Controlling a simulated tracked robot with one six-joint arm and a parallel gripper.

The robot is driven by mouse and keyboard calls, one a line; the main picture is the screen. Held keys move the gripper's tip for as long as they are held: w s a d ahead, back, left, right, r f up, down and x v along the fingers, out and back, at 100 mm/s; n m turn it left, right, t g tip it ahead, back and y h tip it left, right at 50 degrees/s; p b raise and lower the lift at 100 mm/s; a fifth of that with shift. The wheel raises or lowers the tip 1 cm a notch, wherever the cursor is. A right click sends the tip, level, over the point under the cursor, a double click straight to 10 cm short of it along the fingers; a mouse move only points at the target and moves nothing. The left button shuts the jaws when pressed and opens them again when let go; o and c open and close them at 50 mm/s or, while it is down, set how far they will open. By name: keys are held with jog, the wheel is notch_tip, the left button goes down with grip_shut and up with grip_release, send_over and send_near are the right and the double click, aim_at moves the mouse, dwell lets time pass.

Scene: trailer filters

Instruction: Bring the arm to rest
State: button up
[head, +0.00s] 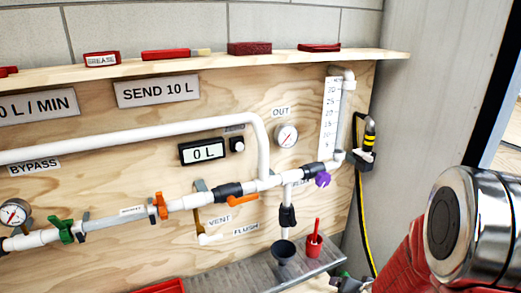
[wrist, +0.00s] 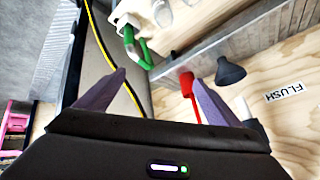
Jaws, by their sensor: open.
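My gripper (wrist: 158,76) shows in the wrist view, with its two purple-grey fingers spread apart. Nothing is held between them. Beyond the fingers, a red holder (wrist: 187,84) and a dark funnel (wrist: 230,72) show, with the right finger overlapping part of the red holder's outline. My arm, red with a silver joint, fills the lower right of the head view. The gripper itself cannot be made out there.
A plywood panel (head: 120,195) carries white pipes, valves, gauges and a display. A metal shelf (head: 235,272) bears the funnel (head: 284,250) and red holder (head: 314,243). A black-yellow hose (head: 364,215) hangs at the panel's right. A green-and-white fitting (wrist: 138,48) is near the fingers.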

jog(key=s+a+r+n+g+h, duration=0.1)
jog(key=s+r+n+g, duration=0.1)
jog(key=s+r, duration=0.35)
jog(key=s+a+r+n+g, duration=0.1)
jog(key=s+a+r+g, duration=0.15)
jog(key=s+r, duration=0.35)
jog(key=s+a+r+n+t, duration=0.1)
jog(key=s+a+r, duration=0.3)
jog(key=r, duration=0.3)
jog(key=s+a+r+n+t+y, duration=0.1)
jog(key=s+a+r, duration=0.3)
jog(key=r, duration=0.3)
jog(key=shift+s+a+r+y, duration=0.25)
jog(key=shift+s+r+y, duration=0.05)
jog(key=shift+s, duration=0.3)
